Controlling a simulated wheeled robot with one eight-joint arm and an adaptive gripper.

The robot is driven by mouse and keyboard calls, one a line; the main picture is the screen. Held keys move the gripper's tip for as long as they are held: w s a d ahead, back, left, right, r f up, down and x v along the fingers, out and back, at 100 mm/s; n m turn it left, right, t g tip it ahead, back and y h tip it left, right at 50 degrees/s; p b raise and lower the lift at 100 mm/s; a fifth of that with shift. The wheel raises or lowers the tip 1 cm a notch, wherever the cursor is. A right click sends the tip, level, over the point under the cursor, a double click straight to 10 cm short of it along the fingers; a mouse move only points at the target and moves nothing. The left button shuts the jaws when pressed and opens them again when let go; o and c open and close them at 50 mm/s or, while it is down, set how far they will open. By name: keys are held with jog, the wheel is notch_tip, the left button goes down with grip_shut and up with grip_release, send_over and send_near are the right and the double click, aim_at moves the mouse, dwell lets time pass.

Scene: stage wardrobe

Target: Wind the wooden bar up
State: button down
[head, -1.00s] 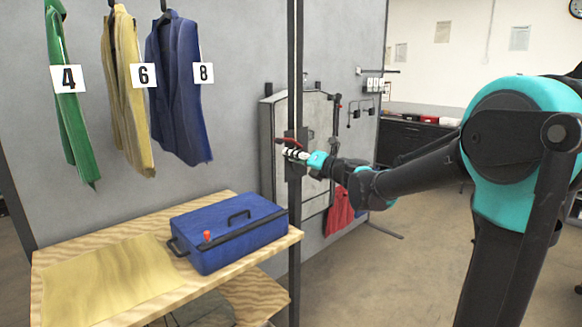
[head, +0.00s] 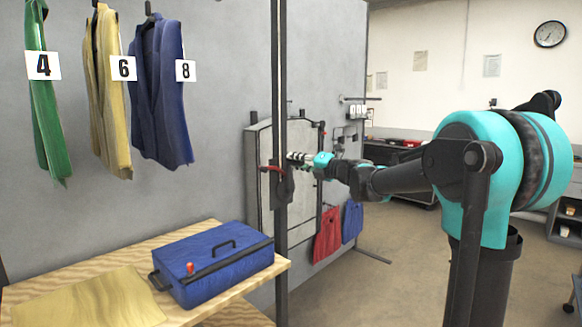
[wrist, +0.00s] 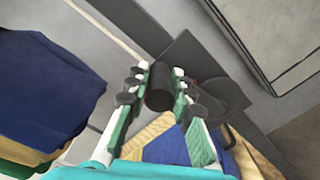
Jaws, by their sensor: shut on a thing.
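The wooden bar itself is not visible. Garments with labels 4 (head: 44,100), 6 (head: 106,105) and 8 (head: 163,100) hang from hooks that run off the top of the head view. A winch (head: 278,187) with a red lever (head: 271,168) sits on the dark upright post (head: 280,100). My gripper (head: 301,158) is at the winch, on its right and slightly above. In the wrist view, my gripper (wrist: 160,88) is shut around a dark cylindrical grip (wrist: 159,84). The dark winch plate (wrist: 193,58) lies just beyond it.
A blue case (head: 212,265) with a red knob stands on a plywood table (head: 190,240) left of the post. A grey panel (head: 262,150) is behind the post. Red (head: 328,235) and blue (head: 352,220) cloths hang beyond.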

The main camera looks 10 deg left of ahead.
jog(key=shift+w+d+m, duration=0.45)
jog(key=shift+w+m, duration=0.2)
jog(key=shift+m, duration=0.1)
jog(key=shift+w+d+m, duration=0.4)
jog(key=shift+w+m, duration=0.3)
jog(key=shift+m, duration=0.1)
jog(key=shift+w+d+m, duration=0.45)
jog(key=shift+w+m, duration=0.2)
jog(key=shift+m, duration=0.1)
jog(key=c, duration=1.6)
grip_release()
jog(key=shift+c, duration=0.2)
jog(key=o, duration=0.3)
jog(key=shift+w+f, duration=0.1)
jog(key=shift+o, duration=0.2)
jog(key=v, duration=1.2)
